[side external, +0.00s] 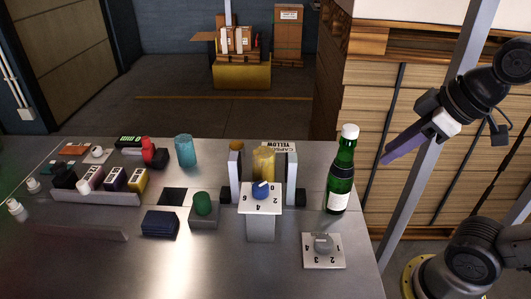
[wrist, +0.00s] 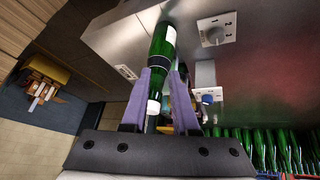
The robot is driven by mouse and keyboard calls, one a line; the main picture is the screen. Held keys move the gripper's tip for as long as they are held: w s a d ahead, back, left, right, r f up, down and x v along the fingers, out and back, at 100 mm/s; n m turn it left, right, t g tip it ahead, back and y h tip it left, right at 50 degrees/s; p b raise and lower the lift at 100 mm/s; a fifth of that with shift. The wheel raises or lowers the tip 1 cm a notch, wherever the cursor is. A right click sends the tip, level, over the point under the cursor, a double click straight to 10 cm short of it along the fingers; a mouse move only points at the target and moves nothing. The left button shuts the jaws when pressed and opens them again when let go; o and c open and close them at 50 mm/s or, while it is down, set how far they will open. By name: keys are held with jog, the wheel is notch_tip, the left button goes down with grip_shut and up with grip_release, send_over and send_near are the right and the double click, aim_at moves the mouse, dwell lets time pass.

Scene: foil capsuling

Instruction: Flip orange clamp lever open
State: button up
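A small orange piece (side external: 236,145) sits on top of the left upright of the clamp stand (side external: 234,172); I take it for the clamp lever, but it is too small to tell its position. A yellow cylinder (side external: 263,163) stands between the uprights. My gripper (side external: 384,161) with purple fingers is raised at the right, clear of the table and right of the bottle. In the wrist view its fingers (wrist: 166,66) are apart with nothing held. A green bottle (wrist: 162,50) shows beyond and between them. The lever is not clear in the wrist view.
The green bottle (side external: 341,175) with a white cap stands between my gripper and the clamp stand. A blue knob (side external: 262,189) on a white plate is in front of the stand; a grey knob (side external: 322,243) is near the front right. Several green bottles (wrist: 270,148) stand at lower right in the wrist view.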

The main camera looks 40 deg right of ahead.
jog(key=w+r+n, duration=0.1)
jog(key=w, duration=0.2)
jog(key=w+a+r+n, duration=0.1)
jog(key=w+r, duration=0.1)
jog(key=w+r+n, duration=0.1)
jog(key=w+r, duration=0.1)
jog(key=w, duration=0.1)
jog(key=shift+w+a+r+y, duration=0.25)
jog(key=shift+w+a+y, duration=0.05)
jog(key=shift+a+y, duration=0.1)
grip_shut()
jog(key=w+a+r+n+g+y, duration=0.1)
jog(key=w+a+n, duration=0.1)
jog(key=w, duration=0.9)
jog(key=w+f+n+g, duration=0.1)
jog(key=w+f+g, duration=0.1)
jog(key=w+f, duration=0.8)
jog(key=shift+w+a+f+y, duration=0.2)
jog(key=shift+w+a+y, duration=0.15)
jog(key=shift+w, duration=0.7)
